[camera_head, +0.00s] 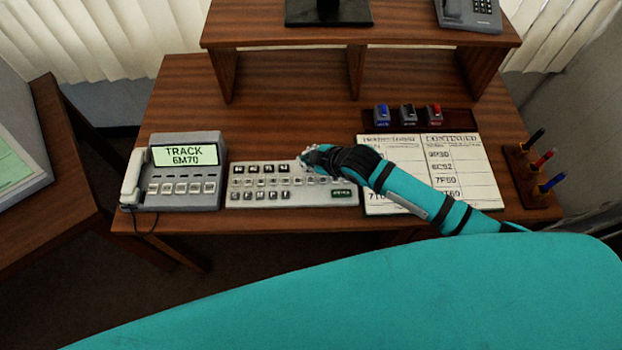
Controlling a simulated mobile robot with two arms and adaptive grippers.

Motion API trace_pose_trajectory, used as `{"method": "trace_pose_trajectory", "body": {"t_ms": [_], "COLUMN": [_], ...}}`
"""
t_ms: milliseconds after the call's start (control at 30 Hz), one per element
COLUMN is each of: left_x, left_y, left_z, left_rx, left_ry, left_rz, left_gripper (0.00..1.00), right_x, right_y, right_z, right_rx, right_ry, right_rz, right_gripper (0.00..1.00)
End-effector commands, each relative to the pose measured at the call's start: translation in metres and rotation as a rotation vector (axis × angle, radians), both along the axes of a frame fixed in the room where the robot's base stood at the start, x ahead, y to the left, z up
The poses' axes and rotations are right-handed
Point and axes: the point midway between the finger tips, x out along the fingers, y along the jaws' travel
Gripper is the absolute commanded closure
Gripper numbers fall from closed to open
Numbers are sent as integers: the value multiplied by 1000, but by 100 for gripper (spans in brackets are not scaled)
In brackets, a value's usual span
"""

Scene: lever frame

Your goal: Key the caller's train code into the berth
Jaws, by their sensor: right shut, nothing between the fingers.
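The caller's phone unit (185,190) stands at the left front of the desk. Its lit green screen (184,155) reads "TRACK 6M70", and its white handset (133,178) rests on its left side. A pale keyboard (258,184) lies to its right, with rows of keys and a green key (342,192) at its lower right. My right gripper (306,159) is shut and empty over the keyboard's upper middle. It hides some keys there, and I cannot tell whether it touches one. My left gripper is not in view.
A paper list with codes (465,165) lies right of the keyboard, partly under my right arm. Behind it are blue, black and red stamps (408,113). A pen holder (530,180) stands at the right edge. A raised shelf (300,36) carries a monitor stand and another phone (470,14).

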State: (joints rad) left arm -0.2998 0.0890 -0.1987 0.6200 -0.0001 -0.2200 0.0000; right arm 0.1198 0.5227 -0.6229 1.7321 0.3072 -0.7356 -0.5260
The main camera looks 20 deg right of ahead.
Motion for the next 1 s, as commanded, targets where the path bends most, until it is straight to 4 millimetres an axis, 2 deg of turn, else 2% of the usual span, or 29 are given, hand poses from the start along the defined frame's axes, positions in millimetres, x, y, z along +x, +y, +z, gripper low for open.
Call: {"method": "trace_pose_trajectory", "body": {"t_ms": [267, 533, 733, 1000], "left_x": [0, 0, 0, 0], "left_y": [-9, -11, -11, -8], "left_z": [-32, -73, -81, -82], "left_rx": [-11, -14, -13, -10], "left_ry": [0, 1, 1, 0], "left_rz": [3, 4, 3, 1], "left_gripper": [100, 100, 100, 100], "right_x": [0, -1, 0, 0], "right_y": [1, 0, 0, 1], "right_z": [-29, -66, -83, -85], "right_rx": [1, 1, 0, 1], "right_ry": [0, 0, 0, 0], "right_rz": [1, 1, 0, 1], "right_gripper": [100, 100, 100, 100]}}
